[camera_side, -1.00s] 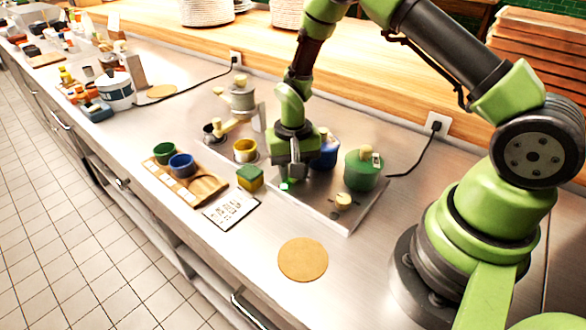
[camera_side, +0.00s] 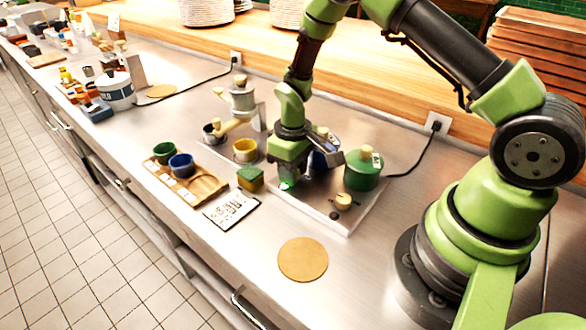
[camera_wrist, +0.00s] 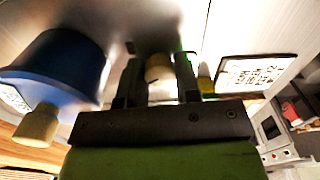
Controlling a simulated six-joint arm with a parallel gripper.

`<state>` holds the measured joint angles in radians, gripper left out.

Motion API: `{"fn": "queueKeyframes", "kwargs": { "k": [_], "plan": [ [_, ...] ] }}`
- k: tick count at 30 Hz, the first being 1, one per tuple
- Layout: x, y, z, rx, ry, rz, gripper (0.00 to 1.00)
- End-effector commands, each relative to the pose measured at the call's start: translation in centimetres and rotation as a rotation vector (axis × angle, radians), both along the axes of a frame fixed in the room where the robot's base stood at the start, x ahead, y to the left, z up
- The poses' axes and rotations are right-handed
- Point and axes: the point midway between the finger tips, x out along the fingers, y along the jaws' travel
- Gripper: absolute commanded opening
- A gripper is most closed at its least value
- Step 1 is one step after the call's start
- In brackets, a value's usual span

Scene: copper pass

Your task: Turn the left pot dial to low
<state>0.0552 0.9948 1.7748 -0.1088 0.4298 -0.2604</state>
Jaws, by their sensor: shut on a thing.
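The left pot dial (camera_wrist: 158,68), a pale wooden knob with a dark mark, sits between my gripper's (camera_wrist: 160,75) two dark fingers in the wrist view. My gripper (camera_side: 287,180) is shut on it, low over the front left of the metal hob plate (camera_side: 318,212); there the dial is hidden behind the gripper. The blue pot (camera_side: 329,158) stands right behind my gripper and fills the left of the wrist view (camera_wrist: 62,60). The right dial (camera_side: 343,201) is free, in front of the green lidded pot (camera_side: 362,173). The dial's exact setting is unreadable.
A green and yellow sponge (camera_side: 250,179) and a printed card (camera_side: 231,209) lie close to the left of my gripper. A wooden tray (camera_side: 207,187) with green and blue cups stands further left. A round cork mat (camera_side: 303,260) lies in front, with clear counter around it.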

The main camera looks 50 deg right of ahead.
Motion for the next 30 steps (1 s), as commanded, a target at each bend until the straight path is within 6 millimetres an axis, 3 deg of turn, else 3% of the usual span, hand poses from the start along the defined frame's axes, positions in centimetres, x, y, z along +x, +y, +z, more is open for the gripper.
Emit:
{"fn": "queueKeyframes", "kwargs": {
  "k": [17,18,21,30],
  "plan": [
    [-0.07,0.01,0.02,0.001,0.003,0.034,0.07],
    [-0.08,0.01,0.02,0.001,0.003,0.034,0.33],
    [-0.06,0.0,0.02,0.001,0.003,0.034,0.56],
    [0.0,0.0,0.18,0.0,0.0,0.034,0.56]
  ]
}}
